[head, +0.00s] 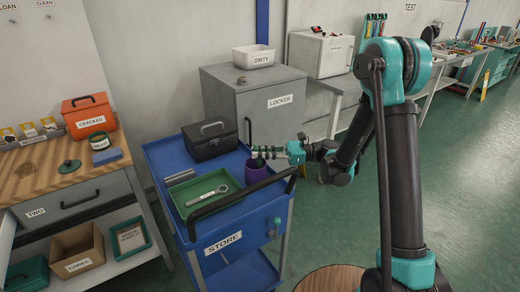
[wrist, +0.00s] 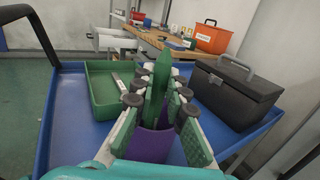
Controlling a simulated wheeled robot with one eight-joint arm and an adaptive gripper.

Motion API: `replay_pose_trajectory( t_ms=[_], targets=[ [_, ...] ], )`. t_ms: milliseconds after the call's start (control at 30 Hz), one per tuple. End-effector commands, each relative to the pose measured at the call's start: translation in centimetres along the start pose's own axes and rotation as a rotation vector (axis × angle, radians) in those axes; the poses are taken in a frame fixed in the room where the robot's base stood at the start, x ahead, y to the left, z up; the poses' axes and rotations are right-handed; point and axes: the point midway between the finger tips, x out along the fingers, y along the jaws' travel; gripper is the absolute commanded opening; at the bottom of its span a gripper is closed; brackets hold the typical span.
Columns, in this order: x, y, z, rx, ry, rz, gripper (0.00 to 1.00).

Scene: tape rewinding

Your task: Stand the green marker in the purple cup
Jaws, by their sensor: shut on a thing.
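The purple cup (head: 257,175) stands on the blue cart, right of the green tray. It also shows in the wrist view (wrist: 152,146), below and between the fingers. My gripper (head: 262,152) is directly above the cup's mouth, its fingers pointing left. In the wrist view my gripper (wrist: 158,95) is shut on the green marker (wrist: 162,72), which is held roughly upright with its pointed end up. The marker's lower part runs down toward the cup.
A dark handle (head: 240,195) runs along the cart's near side. A grey locker (head: 255,107) stands behind.

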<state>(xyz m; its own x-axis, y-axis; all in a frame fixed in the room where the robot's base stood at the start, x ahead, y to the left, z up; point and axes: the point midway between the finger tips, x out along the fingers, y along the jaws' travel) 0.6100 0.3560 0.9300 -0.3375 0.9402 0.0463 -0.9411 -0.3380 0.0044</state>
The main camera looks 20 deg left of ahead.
Motion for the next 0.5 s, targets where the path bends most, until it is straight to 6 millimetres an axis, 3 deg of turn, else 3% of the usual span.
replay_pose_trajectory(
  t_ms=[467, 500],
  targets=[
    [-0.02, 0.01, -0.53, 0.000, 0.000, 0.000, 0.00],
    [-0.02, 0.01, -0.53, 0.000, 0.000, 0.000, 0.17]
  ],
)
